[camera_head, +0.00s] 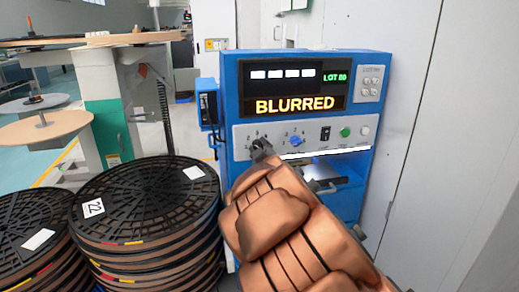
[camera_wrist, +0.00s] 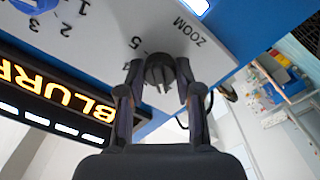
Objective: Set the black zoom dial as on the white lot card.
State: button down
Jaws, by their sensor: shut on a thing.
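The black zoom dial (camera_wrist: 160,72) sits on the pale panel beside the word ZOOM and the numeral 5 in the wrist view. My gripper (camera_wrist: 159,68) has a finger on each side of the dial and is shut on it. Other numerals are partly hidden, and I cannot tell the dial's setting.
The display (camera_head: 295,104) reads BLURRED in orange, with LOT 80 in green above. A blue dial (camera_head: 296,140), black switch (camera_head: 325,133) and green button (camera_head: 345,132) lie right of the zoom dial. Stacked black reels (camera_head: 145,195) stand at the left front.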

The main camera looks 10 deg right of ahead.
jog(key=c, duration=0.8)
grip_release()
jog(key=shift+o, duration=0.2)
jog(key=s, duration=0.7)
jog(key=shift+s, duration=0.25)
jog(key=shift+d+r, duration=0.1)
